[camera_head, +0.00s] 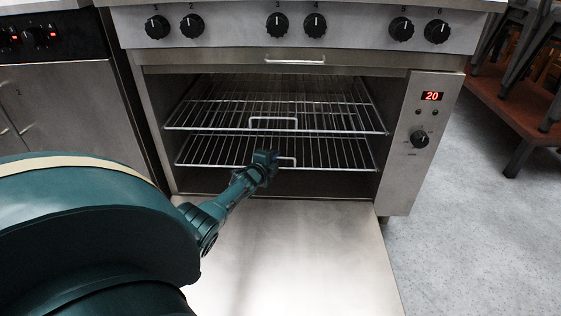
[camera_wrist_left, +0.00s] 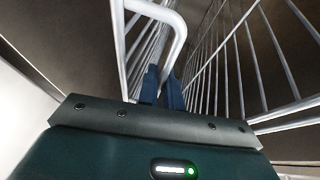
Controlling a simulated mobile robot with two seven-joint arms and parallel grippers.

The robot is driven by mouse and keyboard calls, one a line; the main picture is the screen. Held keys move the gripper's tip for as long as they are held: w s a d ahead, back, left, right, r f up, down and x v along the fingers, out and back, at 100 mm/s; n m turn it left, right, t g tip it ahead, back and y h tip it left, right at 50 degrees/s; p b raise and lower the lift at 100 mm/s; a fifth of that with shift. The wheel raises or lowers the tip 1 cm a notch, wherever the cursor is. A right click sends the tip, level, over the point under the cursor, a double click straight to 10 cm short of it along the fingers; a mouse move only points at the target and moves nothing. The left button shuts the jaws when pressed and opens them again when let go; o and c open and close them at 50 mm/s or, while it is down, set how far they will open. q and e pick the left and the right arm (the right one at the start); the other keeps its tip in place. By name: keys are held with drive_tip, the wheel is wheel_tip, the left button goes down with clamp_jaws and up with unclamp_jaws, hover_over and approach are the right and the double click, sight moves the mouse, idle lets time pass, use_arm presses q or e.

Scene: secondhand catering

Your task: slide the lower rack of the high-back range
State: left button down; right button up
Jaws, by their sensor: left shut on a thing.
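The high-back range (camera_head: 400,150) stands ahead with its oven open. The lower rack (camera_head: 335,153) is a wire grid inside the oven, below the upper rack (camera_head: 330,112). It has a raised wire handle at its front edge. My left gripper (camera_head: 268,160) is at that handle, shut on the lower rack. In the left wrist view, the blue fingers (camera_wrist_left: 163,88) point in among the wires beside a bent wire handle (camera_wrist_left: 160,12). The exact contact is partly hidden. My right gripper is not in view.
The oven door (camera_head: 300,245) lies folded down flat in front of the opening. A metal cabinet with a dark control panel (camera_head: 50,38) stands at left. Stacked chairs on a brown platform (camera_head: 510,105) are at right. The grey floor (camera_head: 455,240) is clear at lower right.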

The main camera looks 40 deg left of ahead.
use_arm(q)
drive_tip(key=shift+w+a+r, duration=0.1)
drive_tip(key=shift+w+r, duration=0.05)
drive_tip(key=c, duration=1.6)
unclamp_jaws()
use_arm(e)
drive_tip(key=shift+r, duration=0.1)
